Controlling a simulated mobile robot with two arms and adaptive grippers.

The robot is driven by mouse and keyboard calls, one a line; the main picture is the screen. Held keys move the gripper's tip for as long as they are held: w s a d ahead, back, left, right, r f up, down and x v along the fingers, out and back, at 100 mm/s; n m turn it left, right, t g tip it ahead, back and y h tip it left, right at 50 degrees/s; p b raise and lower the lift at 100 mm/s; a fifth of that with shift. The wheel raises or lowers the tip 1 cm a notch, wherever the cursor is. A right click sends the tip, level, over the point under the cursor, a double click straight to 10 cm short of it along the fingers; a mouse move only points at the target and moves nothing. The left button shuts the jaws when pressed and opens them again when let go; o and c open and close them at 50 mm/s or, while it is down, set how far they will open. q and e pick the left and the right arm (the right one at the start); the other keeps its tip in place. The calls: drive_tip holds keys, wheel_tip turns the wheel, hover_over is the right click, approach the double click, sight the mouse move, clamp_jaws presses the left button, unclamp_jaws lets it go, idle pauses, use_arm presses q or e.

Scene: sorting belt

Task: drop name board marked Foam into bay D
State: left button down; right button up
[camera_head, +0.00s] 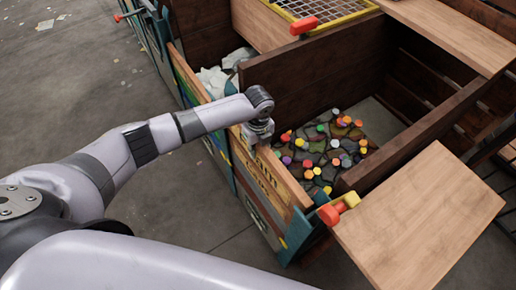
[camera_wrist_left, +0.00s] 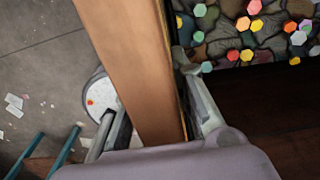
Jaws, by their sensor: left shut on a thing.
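My left gripper (camera_head: 262,137) is shut on the top edge of a wooden name board (camera_head: 262,175) with yellow lettering on its outer face. The lettering is too small and partly hidden to read in full. In the left wrist view the board (camera_wrist_left: 125,50) runs upright between the two fingers of the gripper (camera_wrist_left: 150,115). The board stands at the front of a bay (camera_head: 410,147) that holds several coloured caps on dark stone-like pieces. I cannot tell whether it is fully seated there. No letter D is legible. My right gripper is out of view.
A red and yellow clamp-like handle (camera_head: 338,208) sits beside a light wooden shelf (camera_head: 420,220) on the right. A neighbouring bay behind the left arm holds white crumpled pieces (camera_head: 213,80). A yellow-framed mesh (camera_head: 315,10) lies at the back. The grey floor (camera_head: 60,100) at left is open.

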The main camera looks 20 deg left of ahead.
use_arm(q)
drive_tip(key=shift+w+f+b, duration=0.1)
drive_tip(key=shift+f+b, duration=0.2)
drive_tip(key=shift+f, duration=0.15)
drive_tip(key=c, duration=1.7)
unclamp_jaws()
drive_tip(key=shift+r, duration=0.1)
drive_tip(key=o, duration=0.4)
wheel_tip(320, 180, up, 12)
drive_tip(key=shift+f, duration=0.1)
